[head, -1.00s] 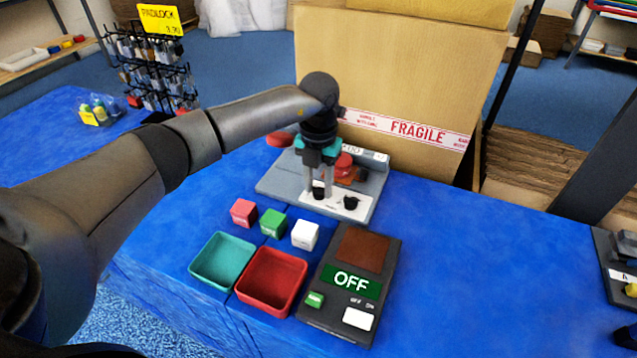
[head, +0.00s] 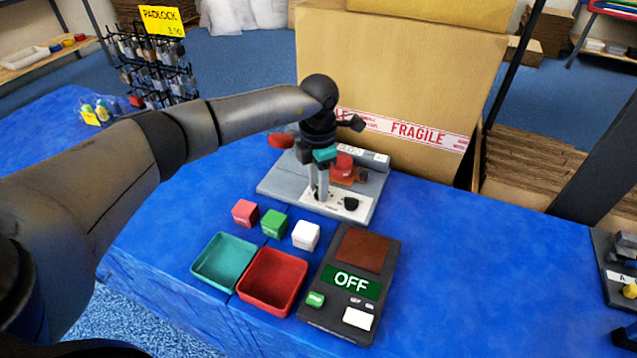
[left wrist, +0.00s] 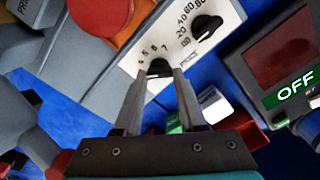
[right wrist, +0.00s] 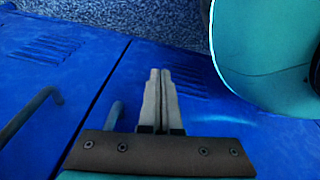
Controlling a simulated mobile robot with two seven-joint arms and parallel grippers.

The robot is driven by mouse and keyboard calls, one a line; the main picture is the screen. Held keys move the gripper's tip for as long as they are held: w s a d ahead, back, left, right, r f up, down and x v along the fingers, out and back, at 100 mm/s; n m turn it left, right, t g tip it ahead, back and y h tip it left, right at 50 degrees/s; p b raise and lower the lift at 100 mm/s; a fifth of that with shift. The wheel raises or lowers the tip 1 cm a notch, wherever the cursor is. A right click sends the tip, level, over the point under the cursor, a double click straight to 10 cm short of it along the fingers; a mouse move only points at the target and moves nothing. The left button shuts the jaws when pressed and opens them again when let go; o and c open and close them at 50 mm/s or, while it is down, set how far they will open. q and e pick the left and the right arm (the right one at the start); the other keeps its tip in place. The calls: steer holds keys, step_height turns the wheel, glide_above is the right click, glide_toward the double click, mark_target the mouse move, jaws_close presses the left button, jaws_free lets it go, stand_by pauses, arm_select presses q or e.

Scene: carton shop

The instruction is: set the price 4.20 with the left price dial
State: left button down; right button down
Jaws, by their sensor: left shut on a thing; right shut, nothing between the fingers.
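My left gripper (head: 320,198) points down at the white dial plate (head: 333,206) of the grey pricing device (head: 285,182). In the left wrist view its fingers are shut on the left price dial (left wrist: 158,67), a black knob, with the digits 5, 6 and 7 showing beside it. The fingers hide much of this knob and its scale. The right price dial (head: 351,203) stands free; in the left wrist view (left wrist: 207,27) it has 20, 40, 60 and 80 around it. My right gripper (right wrist: 161,100) is shut and empty, apart from the device.
A scale (head: 352,285) reading OFF lies in front of the device. Red (head: 245,212), green (head: 273,222) and white (head: 306,235) cubes stand by a teal tray (head: 199,272) and a red tray (head: 267,311). A large carton (head: 400,80) stands behind.

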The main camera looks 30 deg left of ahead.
arm_select(q)
steer(key=shift+w+m, duration=0.1)
steer(key=shift+m, duration=1.7)
steer(key=shift+c, duration=2.4)
jaws_free()
steer(key=shift+r, duration=0.55)
step_height(320, 180, up, 7)
steer(key=shift+f+p, duration=0.15)
steer(key=shift+p, duration=1)
step_height(320, 180, up, 8)
steer(key=p, duration=0.1)
steer(key=shift+f+p, duration=0.2)
steer(key=shift+p, duration=0.1)
arm_select(e)
steer(key=s+d, duration=0.2)
steer(key=s, duration=0.4)
steer(key=shift+r, duration=0.3)
